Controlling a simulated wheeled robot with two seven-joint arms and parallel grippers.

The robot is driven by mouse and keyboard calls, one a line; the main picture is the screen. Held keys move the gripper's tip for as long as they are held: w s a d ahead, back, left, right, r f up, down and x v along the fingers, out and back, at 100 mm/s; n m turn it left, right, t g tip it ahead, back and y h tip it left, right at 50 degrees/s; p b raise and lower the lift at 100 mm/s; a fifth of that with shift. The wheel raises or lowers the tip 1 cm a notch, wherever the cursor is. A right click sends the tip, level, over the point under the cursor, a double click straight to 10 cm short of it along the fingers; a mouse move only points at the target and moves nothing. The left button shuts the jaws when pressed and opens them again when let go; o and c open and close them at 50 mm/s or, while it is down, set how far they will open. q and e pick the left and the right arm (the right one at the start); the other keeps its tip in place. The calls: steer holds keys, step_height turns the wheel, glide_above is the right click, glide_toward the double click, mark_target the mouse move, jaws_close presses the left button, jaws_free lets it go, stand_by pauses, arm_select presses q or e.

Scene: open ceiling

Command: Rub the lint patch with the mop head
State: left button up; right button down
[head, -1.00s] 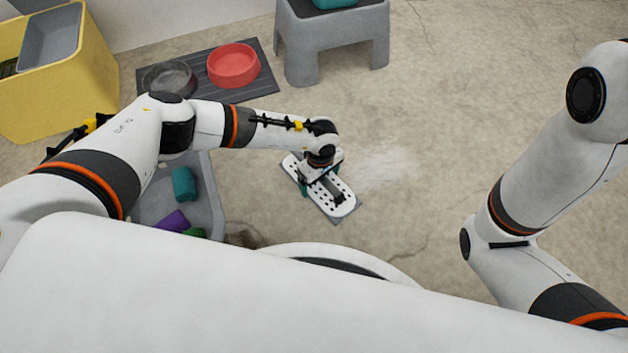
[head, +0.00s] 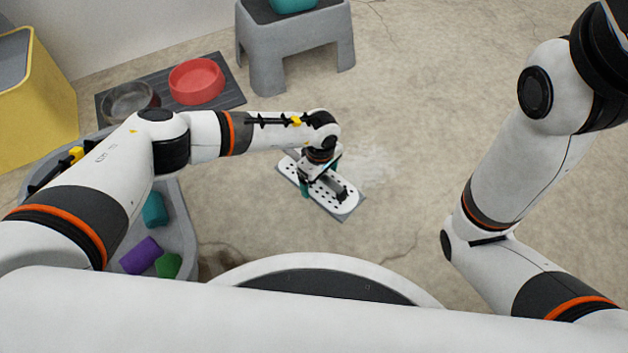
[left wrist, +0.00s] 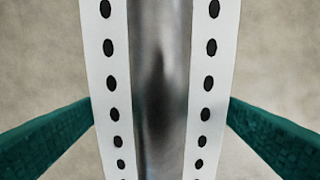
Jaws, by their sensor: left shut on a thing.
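The mop head (head: 346,204) is a white plate with dark holes on a grey pad, low at the floor in the head view. Its metal bar (left wrist: 160,80) and white plate fill the middle of the left wrist view. My left gripper (head: 318,180) is shut on the mop head, with teal fingers on both sides. The lint patch (head: 376,162) is a faint whitish smear on the floor, just right of the mop head. Whether the pad's edge overlaps it is hard to tell. My right arm shows at the right, but its gripper is out of the picture.
A grey stool (head: 298,45) stands at the back. A grey tub (head: 182,225) with coloured rolls and a yellow bin (head: 45,125) are left. Floor right of the patch is clear.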

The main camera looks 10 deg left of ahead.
mark_target(332, 175)
arm_select(q)
steer(key=shift+w+d+f+b, duration=0.1)
steer(key=shift+w+d+b, duration=0.3)
steer(key=shift+d, duration=0.35)
steer(key=shift+w+d, duration=0.6)
steer(key=shift+d, duration=0.25)
steer(key=shift+w+d+r, duration=0.1)
steer(key=shift+w+d, duration=0.5)
steer(key=shift+d, duration=0.3)
steer(key=shift+w+d+r, duration=0.1)
steer(key=shift+w+d, duration=0.5)
steer(key=shift+d, duration=0.3)
steer(key=shift+w+d, duration=0.6)
steer(key=shift+d, duration=0.3)
steer(key=shift+a+f, duration=0.1)
steer(key=shift+f, duration=0.05)
steer(key=shift+p, duration=0.3)
